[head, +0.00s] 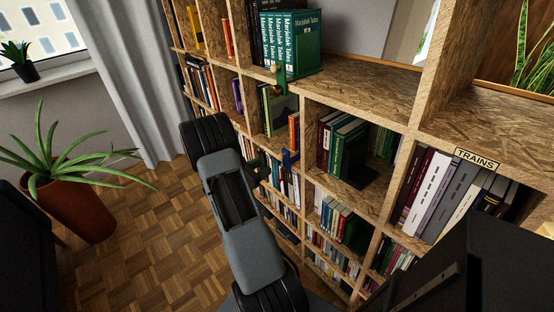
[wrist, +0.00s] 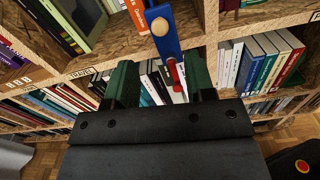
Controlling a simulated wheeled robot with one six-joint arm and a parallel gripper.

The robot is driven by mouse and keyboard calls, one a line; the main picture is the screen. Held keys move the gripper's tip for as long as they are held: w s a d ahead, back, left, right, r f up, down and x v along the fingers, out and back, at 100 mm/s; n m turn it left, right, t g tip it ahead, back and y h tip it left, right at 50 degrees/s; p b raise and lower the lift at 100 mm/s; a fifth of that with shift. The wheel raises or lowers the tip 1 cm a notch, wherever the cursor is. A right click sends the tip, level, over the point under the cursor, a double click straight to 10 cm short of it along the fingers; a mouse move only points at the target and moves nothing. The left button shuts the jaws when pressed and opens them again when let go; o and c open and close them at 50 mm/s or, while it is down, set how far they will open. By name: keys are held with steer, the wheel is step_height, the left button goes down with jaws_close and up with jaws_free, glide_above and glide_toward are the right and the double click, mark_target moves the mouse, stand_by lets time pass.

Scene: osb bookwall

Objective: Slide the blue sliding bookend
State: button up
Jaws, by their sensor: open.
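The blue sliding bookend (wrist: 168,44) shows in the wrist view as an upright blue plate with a round wooden knob, beside an orange book. In the head view the blue bookend (head: 289,157) is a small blue piece at the shelf edge, left of centre. My gripper (wrist: 160,64) is open, its two green fingers apart with nothing held. In the wrist view the bookend appears beyond and between the fingertips; no contact shows. In the head view my gripper (head: 260,166) is partly hidden by my arm, just left of the bookend.
A green bookend with knobs (head: 280,80) stands by green books on the upper shelf. A red piece (wrist: 172,73) shows below the blue bookend. The OSB bookwall (head: 362,94) has many filled compartments. A potted plant (head: 75,210) stands left; the parquet floor between is clear.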

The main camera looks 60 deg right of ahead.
mark_target(280, 157)
steer(key=x, duration=0.7)
steer(key=shift+s+d, duration=0.1)
steer(key=shift+d, duration=0.2)
jaws_close()
